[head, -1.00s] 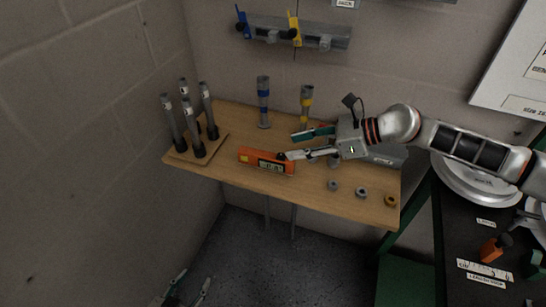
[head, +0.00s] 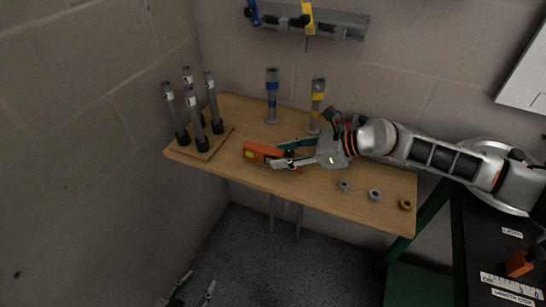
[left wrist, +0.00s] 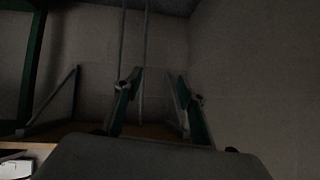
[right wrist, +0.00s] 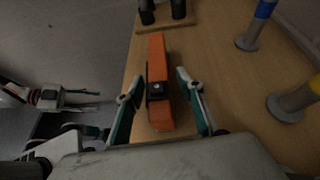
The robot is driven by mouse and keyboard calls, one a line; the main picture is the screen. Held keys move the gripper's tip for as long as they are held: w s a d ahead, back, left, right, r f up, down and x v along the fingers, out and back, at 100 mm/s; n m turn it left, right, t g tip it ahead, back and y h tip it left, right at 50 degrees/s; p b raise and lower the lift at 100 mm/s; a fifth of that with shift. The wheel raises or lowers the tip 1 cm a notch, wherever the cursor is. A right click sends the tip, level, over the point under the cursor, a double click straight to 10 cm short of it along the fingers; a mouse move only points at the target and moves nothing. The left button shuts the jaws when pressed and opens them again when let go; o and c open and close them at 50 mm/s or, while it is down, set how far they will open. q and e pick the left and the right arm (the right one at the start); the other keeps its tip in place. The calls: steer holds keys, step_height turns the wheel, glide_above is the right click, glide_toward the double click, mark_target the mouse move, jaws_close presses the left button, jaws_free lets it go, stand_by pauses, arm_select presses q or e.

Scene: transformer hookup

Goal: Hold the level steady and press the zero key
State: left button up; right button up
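I cannot tell whether this is the zero key. My right gripper (head: 283,155) is open around the level's near end, with a small gap on each side in the right wrist view (right wrist: 152,86). It hides the display in the head view. My left gripper (head: 194,288) is open and empty, low below the shelf.
A stand with several dark posts (head: 197,145) is at the shelf's left end. A blue-banded post (head: 271,97) and a yellow-banded post (head: 317,103) stand behind. Small rings, one of them brass (head: 405,205), lie at front right. A wall rack (head: 335,24) is above.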

mark_target(260, 154)
steer(key=shift+x, duration=1.3)
